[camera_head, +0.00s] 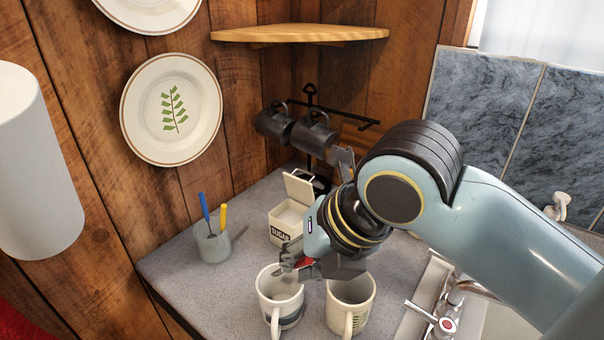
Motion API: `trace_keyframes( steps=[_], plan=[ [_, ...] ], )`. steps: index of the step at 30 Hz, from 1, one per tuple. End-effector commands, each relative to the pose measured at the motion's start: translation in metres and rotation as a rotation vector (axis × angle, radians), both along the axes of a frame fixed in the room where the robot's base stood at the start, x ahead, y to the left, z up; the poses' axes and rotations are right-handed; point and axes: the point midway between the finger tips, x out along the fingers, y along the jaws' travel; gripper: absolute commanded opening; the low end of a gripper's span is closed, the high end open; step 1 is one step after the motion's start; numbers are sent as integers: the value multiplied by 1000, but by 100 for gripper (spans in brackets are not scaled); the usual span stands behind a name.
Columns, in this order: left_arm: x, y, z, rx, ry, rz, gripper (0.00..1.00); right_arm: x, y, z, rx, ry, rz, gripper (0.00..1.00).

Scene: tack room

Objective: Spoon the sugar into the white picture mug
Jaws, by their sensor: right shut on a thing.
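My right gripper (299,259) comes in from the right and is low over the mugs. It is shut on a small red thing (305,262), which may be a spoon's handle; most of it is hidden. The sugar box (281,232), white with a dark SUGAR label and its lid up, stands open behind the gripper, partly covered by it. A white mug (288,316) with a grey-blue picture stands just below the gripper. A cream mug (345,317) with a greenish pattern stands to its right. My left gripper is not in view.
A grey cup (212,248) holding blue and yellow handles stands left on the counter (180,270). Dark mugs (312,136) hang on a black rack behind. A tap (445,312) and sink are at right. Free counter lies left of the mugs.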

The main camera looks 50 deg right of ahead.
Motion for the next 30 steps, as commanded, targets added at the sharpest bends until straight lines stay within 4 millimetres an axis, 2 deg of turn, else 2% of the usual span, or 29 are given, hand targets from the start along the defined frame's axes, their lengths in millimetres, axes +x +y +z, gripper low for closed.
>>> trace_keyframes(
  steps=[3,8,16,24,30],
  plan=[
    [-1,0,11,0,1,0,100,10,-3,11,8,74,1,0],
    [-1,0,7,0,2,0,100,15,-4,11,24,161,-1,0],
    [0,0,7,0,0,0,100,14,-4,11,26,173,-1,0],
    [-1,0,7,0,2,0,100,30,-6,17,52,329,-3,0],
    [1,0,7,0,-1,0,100,31,-6,18,58,371,-3,0]
  ],
)
